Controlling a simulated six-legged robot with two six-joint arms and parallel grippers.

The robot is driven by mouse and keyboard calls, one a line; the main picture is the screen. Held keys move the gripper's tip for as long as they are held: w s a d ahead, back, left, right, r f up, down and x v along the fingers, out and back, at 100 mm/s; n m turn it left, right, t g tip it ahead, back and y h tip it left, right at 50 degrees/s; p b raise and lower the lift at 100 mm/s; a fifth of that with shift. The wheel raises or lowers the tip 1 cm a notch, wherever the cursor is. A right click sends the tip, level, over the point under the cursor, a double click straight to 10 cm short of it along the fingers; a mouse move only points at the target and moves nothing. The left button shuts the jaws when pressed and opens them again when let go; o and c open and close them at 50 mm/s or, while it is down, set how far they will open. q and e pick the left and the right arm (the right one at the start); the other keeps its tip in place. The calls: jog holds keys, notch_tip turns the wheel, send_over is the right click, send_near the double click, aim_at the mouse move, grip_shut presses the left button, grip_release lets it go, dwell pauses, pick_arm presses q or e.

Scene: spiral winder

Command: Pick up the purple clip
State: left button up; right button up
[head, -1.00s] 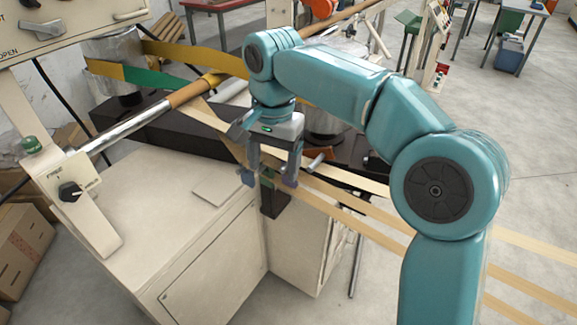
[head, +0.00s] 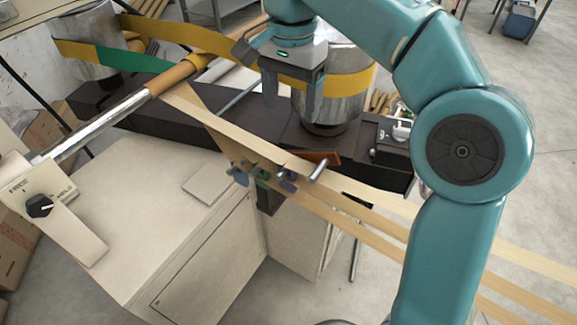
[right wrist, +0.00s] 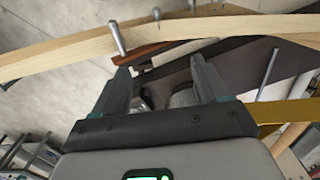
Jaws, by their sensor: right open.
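The purple clip (head: 288,183) sits at the cream bands in the middle of the head view, to the right of a green clip (head: 263,176) and a blue clip (head: 239,176). Part of it is hard to make out beside a metal peg. My right gripper (head: 291,106) is open and empty, above and behind the clips in the picture, in front of a metal drum. It also shows in the right wrist view (right wrist: 160,66), its two fingers apart with nothing between them. I cannot pick out the purple clip there. My left gripper is not in view.
Metal pegs (head: 318,170) stick up by the bands, near an orange-brown block (head: 322,157). A cream cabinet (head: 150,200) stands in front left. A metal drum (head: 345,95) and a long roller (head: 110,115) are behind. The yellow band (head: 190,42) runs across the back.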

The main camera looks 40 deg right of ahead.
jog(key=b, duration=0.1)
send_near(289, 160)
notch_tip(289, 160, down, 5)
jog(key=shift+d+f+b, duration=0.1)
jog(key=shift+f+b, duration=0.1)
jog(key=shift+b, duration=0.35)
jog(key=shift+w+f, duration=0.2)
jog(key=shift+f, duration=0.1)
jog(key=shift+s+a+f, duration=0.1)
jog(key=shift+a+f, duration=0.1)
jog(key=shift+f, duration=0.05)
notch_tip(289, 160, down, 5)
jog(key=shift+d+r+b, duration=0.1)
jog(key=shift+b, duration=0.2)
jog(key=shift+s+r, duration=0.1)
jog(key=shift+s, duration=0.1)
jog(key=shift+c, duration=0.3)
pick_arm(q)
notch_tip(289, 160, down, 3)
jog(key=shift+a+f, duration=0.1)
pick_arm(e)
jog(key=shift+w, duration=0.15)
jog(key=c, duration=1)
